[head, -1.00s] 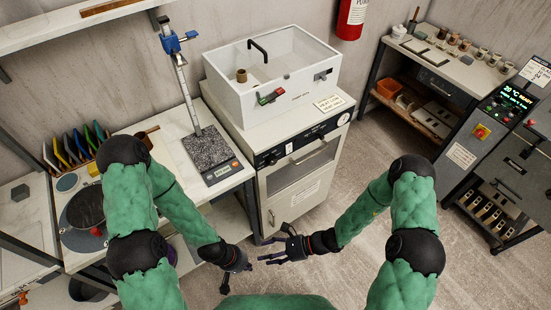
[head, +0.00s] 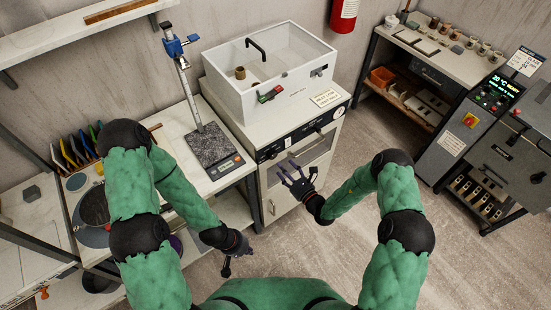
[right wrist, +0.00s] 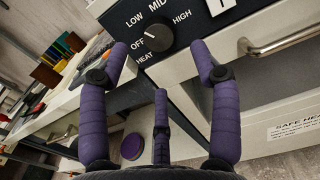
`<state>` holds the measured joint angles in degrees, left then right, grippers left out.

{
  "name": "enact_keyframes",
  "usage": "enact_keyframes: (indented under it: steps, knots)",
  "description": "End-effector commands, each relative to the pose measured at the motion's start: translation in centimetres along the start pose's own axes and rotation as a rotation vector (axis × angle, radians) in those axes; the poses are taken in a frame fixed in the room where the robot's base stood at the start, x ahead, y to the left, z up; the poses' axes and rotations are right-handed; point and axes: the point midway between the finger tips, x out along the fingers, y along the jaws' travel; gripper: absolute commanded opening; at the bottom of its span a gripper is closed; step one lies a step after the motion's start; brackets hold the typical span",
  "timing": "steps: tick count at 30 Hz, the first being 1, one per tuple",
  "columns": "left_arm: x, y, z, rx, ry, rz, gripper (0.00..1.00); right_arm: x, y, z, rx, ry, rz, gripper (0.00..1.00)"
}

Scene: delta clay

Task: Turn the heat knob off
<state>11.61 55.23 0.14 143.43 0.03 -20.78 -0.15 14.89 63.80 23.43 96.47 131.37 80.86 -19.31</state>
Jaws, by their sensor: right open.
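The heat knob (right wrist: 157,38) is black and round, on a dark panel marked LOW, MID, HIGH, OFF and HEAT in the right wrist view. A pale mark shows on its upper left side; I cannot tell exactly which label it points at. My right gripper (right wrist: 160,62) is open and empty, its purple fingers spread below the knob with a gap to it. In the head view my right gripper (head: 295,168) is in front of the white cabinet's control panel (head: 300,143). My left gripper (head: 227,264) hangs low by the bench, away from the panel; its finger state is unclear.
A white open box (head: 300,90) stands on the cabinet. A metal door handle (right wrist: 285,32) juts out right of the knob. A scale (head: 215,155) sits on the left bench. Open floor (head: 360,140) lies to the right.

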Motion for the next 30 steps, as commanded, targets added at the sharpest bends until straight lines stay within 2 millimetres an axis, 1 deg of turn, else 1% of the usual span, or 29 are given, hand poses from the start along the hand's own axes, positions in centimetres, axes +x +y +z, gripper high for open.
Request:
enact_keyframes:
  steps: [1,6,9,12,16,24,26,27,29,30]
  knots:
    - [0.1,0.0,0.0,0.0,0.0,0.0,0.0,1.0,0.1,0.0,-0.003,-0.002,0.003,0.64]
    - [0.3,-0.1,0.0,0.0,0.0,0.0,0.0,3.8,0.1,0.0,-0.002,-0.001,0.003,0.64]
    - [0.4,-0.1,0.0,0.0,0.0,0.0,0.0,5.0,0.1,0.0,-0.001,-0.001,0.002,0.64]
    - [0.4,-0.1,0.0,0.0,0.0,0.0,0.0,5.9,0.1,0.0,-0.001,0.0,0.003,0.64]
    - [0.4,-0.1,0.0,0.0,0.0,0.0,0.0,6.4,0.1,0.0,0.0,0.0,0.001,0.64]
    - [0.4,-0.1,0.0,0.0,0.0,0.0,0.0,6.5,0.1,0.0,0.0,0.0,0.001,0.64]
    - [0.4,-0.1,0.0,0.0,0.0,0.0,0.0,6.5,0.1,0.0,0.0,0.0,0.001,0.47]
    - [0.4,-0.1,0.0,0.0,0.0,0.0,0.0,6.5,0.1,0.0,0.0,0.0,0.001,0.35]
    - [0.4,-0.1,0.0,0.0,0.0,0.0,0.0,6.5,0.1,0.0,0.0,0.001,0.001,0.18]
    - [0.4,-0.1,0.0,0.0,0.0,0.0,0.0,6.5,0.1,0.0,0.0,0.001,0.001,0.07]
